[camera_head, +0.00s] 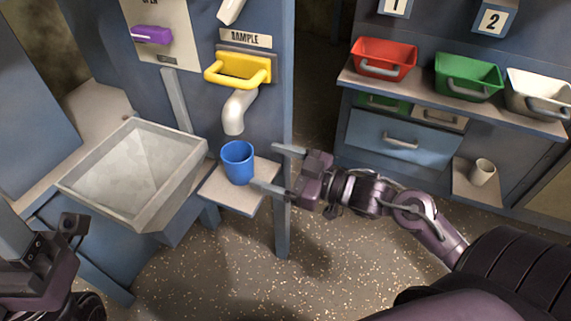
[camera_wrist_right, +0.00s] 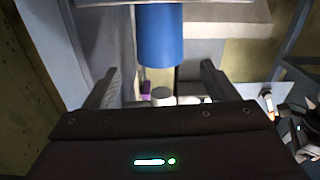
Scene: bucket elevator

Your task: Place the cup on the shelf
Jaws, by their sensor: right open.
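A blue cup (camera_head: 237,161) stands upright on a small shelf (camera_head: 221,196) below a grey spout (camera_head: 236,112). My right gripper (camera_head: 268,166) is open, just right of the cup, with its fingers pointing left toward it. In the right wrist view the blue cup (camera_wrist_right: 162,38) shows ahead of the gap between the open fingers (camera_wrist_right: 156,85), with nothing between them. A white cup (camera_head: 482,172) stands on a low ledge (camera_head: 474,190) at the right.
A yellow handle (camera_head: 238,71) sits above the spout under a SAMPLE label. A grey hopper (camera_head: 135,215) is left of the shelf. Red (camera_head: 384,62), green (camera_head: 468,80) and white (camera_head: 538,95) bins stand on the right counter. Speckled floor lies open in front.

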